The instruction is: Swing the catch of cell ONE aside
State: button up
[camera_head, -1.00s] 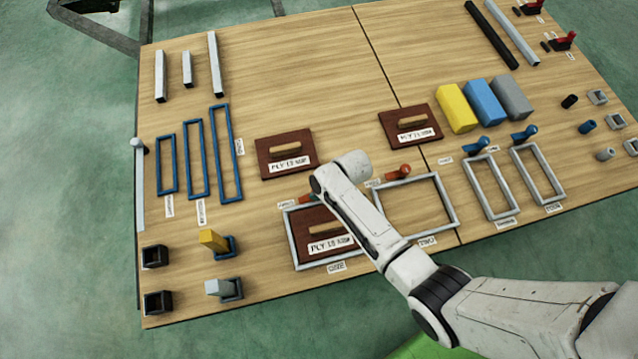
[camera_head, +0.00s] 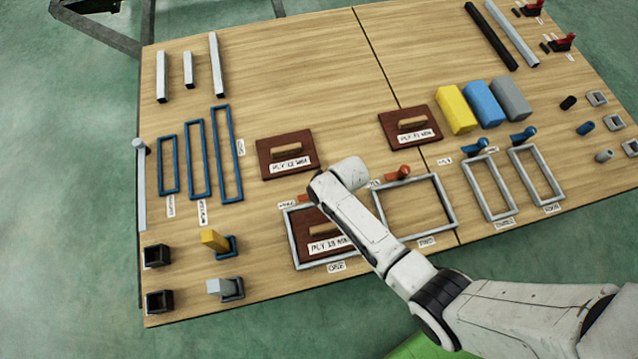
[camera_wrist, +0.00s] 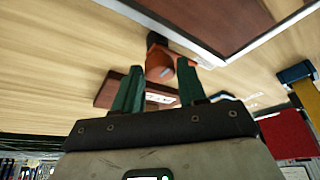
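The orange catch of cell ONE (camera_head: 304,198) lies at the upper edge of the cell's grey frame (camera_head: 293,240), partly behind my arm in the head view. A dark red-brown ply panel (camera_head: 312,222) with a wooden handle sits inside that frame. In the wrist view the orange catch (camera_wrist: 160,66) stands between the tips of my gripper's two green fingers (camera_wrist: 160,72). The fingers are apart, with gaps visible beside the catch, so the gripper is open. The frame and panel (camera_wrist: 215,18) of cell ONE show at the top there. My gripper is hidden by my arm in the head view.
The empty frame of cell TWO (camera_head: 448,200), with its orange catch (camera_head: 400,173), stands to the right. A loose ply panel (camera_head: 262,160) lies just behind cell ONE. A yellow block (camera_head: 212,240) stands in a blue socket to the left. The back middle of the table is clear.

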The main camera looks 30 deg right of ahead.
jog(key=o, duration=0.3)
jog(key=p+v, duration=0.3)
jog(key=v, duration=0.7)
jog(key=shift+r, duration=0.4)
jog(key=shift+d, duration=0.1)
